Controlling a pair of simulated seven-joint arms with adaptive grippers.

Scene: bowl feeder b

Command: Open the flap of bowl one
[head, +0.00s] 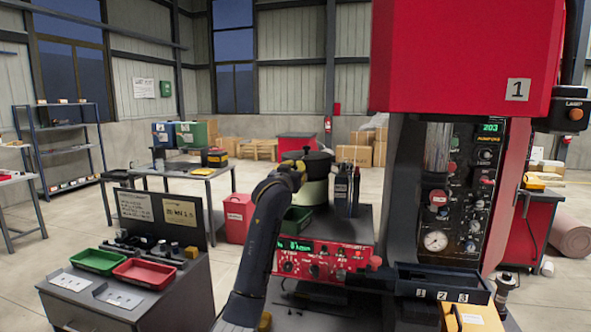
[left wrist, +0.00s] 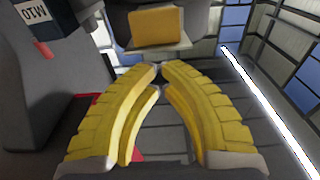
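A round feeder bowl (head: 316,187), pale cream with a dark top (head: 317,160), stands on the machine's dark deck left of the red column. I cannot pick out a separate flap or its marking. My left gripper (head: 293,172) is at the bowl's left upper side, partly in front of it; I cannot tell whether it touches. In the left wrist view its yellow fingers (left wrist: 161,70) curve together with their tips almost meeting and nothing visible between them. A dark structure with a yellow block (left wrist: 157,27) lies beyond the tips. My right gripper is not in view.
A red control panel (head: 318,260) is below the bowl, and dark upright parts (head: 345,190) stand right of it. The large red machine head (head: 465,55) overhangs at right. A cabinet with a green tray (head: 98,261) and a red tray (head: 146,272) stands at left.

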